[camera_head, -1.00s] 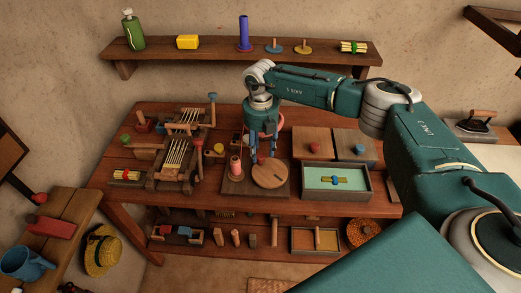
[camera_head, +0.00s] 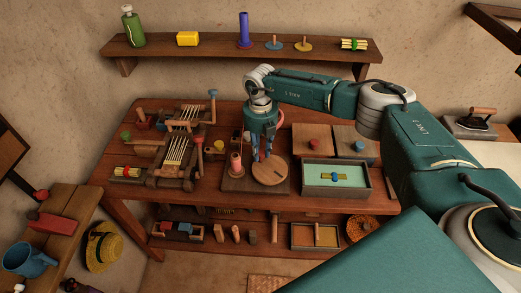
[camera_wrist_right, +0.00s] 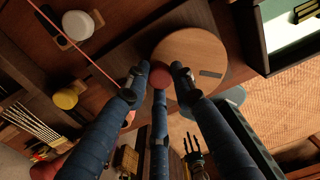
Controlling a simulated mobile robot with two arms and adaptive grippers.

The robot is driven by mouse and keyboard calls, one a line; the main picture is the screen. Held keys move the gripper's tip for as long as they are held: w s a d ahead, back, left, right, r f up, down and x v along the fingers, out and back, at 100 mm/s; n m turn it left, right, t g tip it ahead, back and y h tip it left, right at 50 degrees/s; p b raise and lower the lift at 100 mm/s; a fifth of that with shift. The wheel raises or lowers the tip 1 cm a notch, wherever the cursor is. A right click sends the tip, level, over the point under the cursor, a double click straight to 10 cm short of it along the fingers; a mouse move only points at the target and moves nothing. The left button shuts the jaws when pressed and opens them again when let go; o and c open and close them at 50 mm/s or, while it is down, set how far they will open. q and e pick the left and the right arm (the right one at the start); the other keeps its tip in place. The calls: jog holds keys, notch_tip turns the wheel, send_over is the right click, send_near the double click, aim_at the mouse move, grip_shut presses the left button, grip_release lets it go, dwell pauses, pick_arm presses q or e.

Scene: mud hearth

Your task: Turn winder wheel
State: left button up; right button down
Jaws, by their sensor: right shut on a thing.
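The winder wheel (camera_head: 270,174) is a round, flat wooden disc with a dark slot, lying on a dark base board on the workbench. In the right wrist view the wheel (camera_wrist_right: 200,55) lies beyond the fingertips, with a round red knob (camera_wrist_right: 161,78) at its near edge. My right gripper (camera_head: 262,157) points down at the wheel's far edge. Its fingers (camera_wrist_right: 160,84) are shut around the knob. In the head view the fingers mostly hide the knob. A pinkish spool (camera_head: 236,165) stands left of the wheel. My left gripper is not in view.
A small loom (camera_head: 180,150) stands to the left on the workbench (camera_head: 140,190). A green-lined tray (camera_head: 337,191) sits right of the wheel, with wooden panels bearing red and blue knobs behind it. A wall shelf (camera_head: 215,52) runs above.

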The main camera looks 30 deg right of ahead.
aim_at(261, 176)
jog(key=shift+a, duration=0.1)
jog(key=n+b, duration=0.1)
jog(key=n, duration=0.1)
jog(key=a+n+b, duration=0.1)
jog(key=n, duration=0.1)
jog(key=shift+s+a+f+n, duration=0.1)
jog(key=shift+s+a+n, duration=0.1)
jog(key=shift+s+n, duration=0.15)
jog(key=n+b, duration=0.1)
jog(key=s+n+b, duration=0.1)
jog(key=n, duration=0.1)
jog(key=a+n+b, duration=0.1)
jog(key=shift+s+n, duration=0.25)
jog(key=n+b, duration=0.1)
jog(key=s+n+b, duration=0.1)
jog(key=n, duration=0.1)
jog(key=s+n+b, duration=0.1)
jog(key=n, duration=0.1)
jog(key=shift+a, duration=0.2)
jog(key=shift+s+d+n+b, duration=0.1)
jog(key=shift+s+n+b, duration=0.3)
jog(key=shift+n, duration=0.45)
jog(key=shift+s+n+b, duration=0.15)
jog(key=shift+n+b, duration=0.35)
jog(key=shift+n, duration=0.35)
jog(key=shift+r, duration=0.2)
jog(key=c, duration=1.5)
grip_release()
jog(key=shift+s, duration=0.1)
jog(key=shift+o, duration=0.2)
